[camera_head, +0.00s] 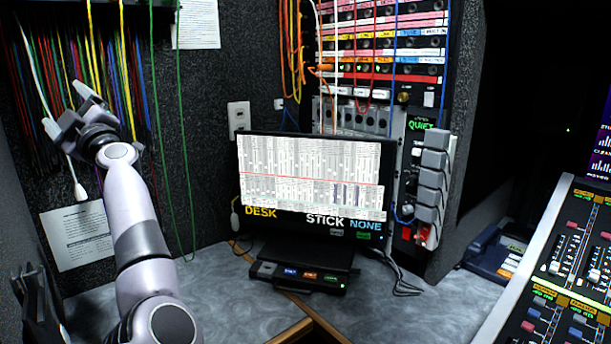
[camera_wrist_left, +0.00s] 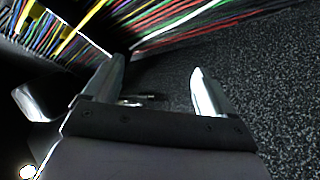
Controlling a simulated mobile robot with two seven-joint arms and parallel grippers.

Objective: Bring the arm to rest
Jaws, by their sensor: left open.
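My left arm (camera_head: 140,230) reaches up from the bottom left in the head view. Its gripper (camera_head: 62,108) is raised in front of the hanging cables at the left wall. In the left wrist view the two fingers of the gripper (camera_wrist_left: 155,88) stand wide apart with nothing held between them. Dark speckled wall covering (camera_wrist_left: 270,80) shows beyond the fingers. A dark part at the lower left edge of the head view may belong to my other arm, but I cannot tell. My right gripper is not clearly seen.
Many coloured cables (camera_head: 110,80) hang close around the left gripper. A monitor (camera_head: 312,185) stands on the grey worktop (camera_head: 225,300), with a small button box (camera_head: 300,275) before it. A patch rack (camera_head: 385,60) rises behind. A mixing console (camera_head: 560,270) is at right.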

